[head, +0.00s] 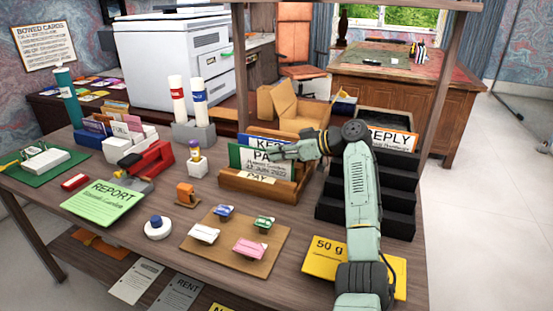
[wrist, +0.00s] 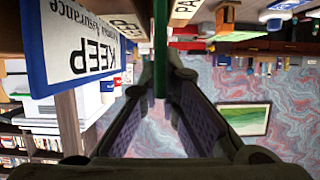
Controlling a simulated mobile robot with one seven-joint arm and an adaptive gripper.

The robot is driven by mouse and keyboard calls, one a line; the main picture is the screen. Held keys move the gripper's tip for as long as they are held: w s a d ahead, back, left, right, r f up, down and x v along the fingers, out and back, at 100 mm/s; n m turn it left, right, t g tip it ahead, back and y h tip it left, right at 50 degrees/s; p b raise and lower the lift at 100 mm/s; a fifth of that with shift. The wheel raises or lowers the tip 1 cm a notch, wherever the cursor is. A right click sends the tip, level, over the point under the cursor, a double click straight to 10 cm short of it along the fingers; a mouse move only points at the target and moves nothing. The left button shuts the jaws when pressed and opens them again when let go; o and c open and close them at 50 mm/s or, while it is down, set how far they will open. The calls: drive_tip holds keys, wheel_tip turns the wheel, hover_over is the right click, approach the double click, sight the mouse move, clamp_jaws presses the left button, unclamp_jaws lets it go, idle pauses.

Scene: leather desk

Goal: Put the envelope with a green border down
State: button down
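The envelope with a green border (head: 237,156) stands upright in the wooden sorter (head: 240,185), whose front label reads PAY. Its lower edge is hidden behind the sorter's front, so I cannot tell whether it rests on the bottom. My gripper (head: 274,153) reaches in from the right at the envelope's face. In the wrist view, the envelope (wrist: 160,40) shows edge-on as a thin green strip between the fingertips of my gripper (wrist: 160,75), which look closed on it. A blue-bordered KEEP envelope (wrist: 75,45) stands beside it, behind it in the head view (head: 262,140).
A black stepped rack (head: 365,205) with a REPLY envelope (head: 392,138) stands right of the sorter. A yellow 50 g envelope (head: 325,258) lies in front of the rack. A brown board (head: 225,255) with several small coloured items and an orange stamp (head: 187,193) are nearer the front.

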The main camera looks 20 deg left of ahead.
drive_tip(key=shift+f, duration=1.5)
drive_tip(key=c, duration=1.8)
unclamp_jaws()
drive_tip(key=shift+r, duration=0.2)
drive_tip(key=p+v, duration=0.2)
drive_tip(key=v, duration=1)
